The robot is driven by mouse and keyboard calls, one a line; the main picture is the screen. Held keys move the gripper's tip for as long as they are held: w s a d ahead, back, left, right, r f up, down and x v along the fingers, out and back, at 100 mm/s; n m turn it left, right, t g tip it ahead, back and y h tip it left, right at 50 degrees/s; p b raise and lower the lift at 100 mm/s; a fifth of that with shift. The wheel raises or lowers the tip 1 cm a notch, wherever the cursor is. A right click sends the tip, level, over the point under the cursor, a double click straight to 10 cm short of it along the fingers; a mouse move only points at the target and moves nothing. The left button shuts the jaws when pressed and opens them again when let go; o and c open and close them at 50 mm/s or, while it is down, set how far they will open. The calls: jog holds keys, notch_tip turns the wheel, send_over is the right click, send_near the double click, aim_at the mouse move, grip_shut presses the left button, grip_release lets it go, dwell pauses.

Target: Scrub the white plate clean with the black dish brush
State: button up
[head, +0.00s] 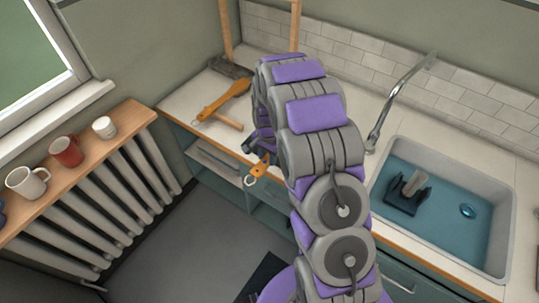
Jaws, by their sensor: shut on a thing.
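My gripper (257,149) shows in part, left of my purple and grey arm, at the counter's front edge. It is shut on a small orange piece (259,169) with a pale ring at its lower end. My arm hides much of the gripper and the rest of that piece. I cannot make out a white plate or a black dish brush. A dark forked object with a grey part (407,191) is in the sink.
The sink (488,256) holds blue water and a small blue round thing (467,211), with a faucet (401,90) behind. An orange-handled tool (224,98) and a wooden piece (227,122) lie on the left counter. Mugs (66,151) stand on the shelf above the radiator (86,211).

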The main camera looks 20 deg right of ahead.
jog(key=shift+a+f, duration=0.25)
jog(key=shift+a, duration=0.5)
jog(key=shift+d, duration=0.85)
jog(key=shift+w+d+f, duration=0.15)
jog(key=shift+w+d, duration=0.15)
jog(key=shift+d, duration=0.15)
jog(key=shift+a, duration=0.7)
jog(key=shift+s+p, duration=0.15)
jog(key=shift+p, duration=0.15)
jog(key=shift+s+a, duration=0.35)
jog(key=shift+s, duration=0.1)
jog(key=shift+a, duration=0.15)
jog(key=shift+a, duration=0.1)
